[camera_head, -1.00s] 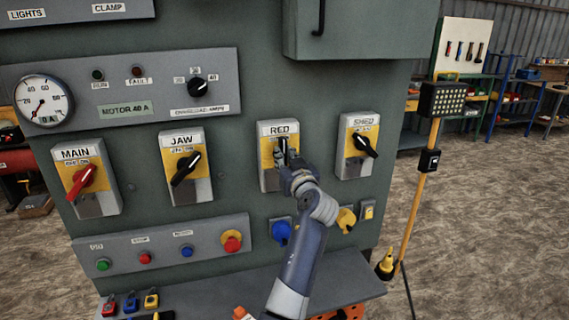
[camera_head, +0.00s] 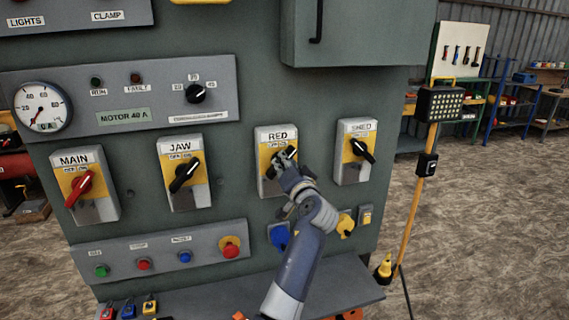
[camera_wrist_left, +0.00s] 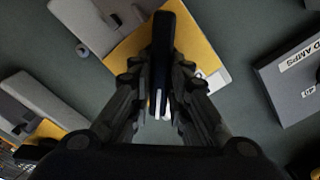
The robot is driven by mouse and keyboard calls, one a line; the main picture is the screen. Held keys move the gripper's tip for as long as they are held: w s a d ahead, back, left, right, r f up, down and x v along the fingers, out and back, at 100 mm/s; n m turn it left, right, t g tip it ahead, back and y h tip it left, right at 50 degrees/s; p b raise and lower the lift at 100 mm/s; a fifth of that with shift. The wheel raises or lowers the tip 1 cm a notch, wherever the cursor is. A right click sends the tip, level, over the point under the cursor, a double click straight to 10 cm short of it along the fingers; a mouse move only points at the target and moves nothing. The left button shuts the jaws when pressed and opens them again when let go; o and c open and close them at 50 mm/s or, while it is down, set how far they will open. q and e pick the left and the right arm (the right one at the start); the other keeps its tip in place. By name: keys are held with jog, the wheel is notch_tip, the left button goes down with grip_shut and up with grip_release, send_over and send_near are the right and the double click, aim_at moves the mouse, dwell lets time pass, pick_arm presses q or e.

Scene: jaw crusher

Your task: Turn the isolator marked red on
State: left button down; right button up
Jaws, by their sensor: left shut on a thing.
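The isolator labelled RED (camera_head: 266,150) is a grey box with a yellow plate on the cabinet front, between the JAW and SHED isolators. Its black handle (camera_head: 289,153) is tilted to the upper right, partly hidden by my gripper. My left gripper (camera_head: 283,162) is shut on this handle. In the left wrist view the black handle (camera_wrist_left: 162,45) stands between the two fingers of the left gripper (camera_wrist_left: 160,80), and the yellow plate (camera_wrist_left: 135,48) behind looks rotated. My right gripper is not in view.
The JAW isolator (camera_head: 180,160) is on the left and the SHED isolator (camera_head: 351,165) close on the right. The MAIN isolator (camera_head: 90,207) has a red handle. A button panel (camera_head: 210,241) sits below, with a ledge (camera_head: 345,289) under it. A yellow lamp stand (camera_head: 410,215) stands to the right.

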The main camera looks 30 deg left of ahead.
pick_arm(q)
jog(key=shift+r, duration=0.35)
jog(key=c, duration=1.5)
grip_release()
jog(key=shift+f, duration=0.1)
jog(key=shift+w+a+f, duration=0.1)
jog(key=shift+f, duration=0.05)
jog(key=v, duration=0.7)
jog(key=shift+f, duration=0.1)
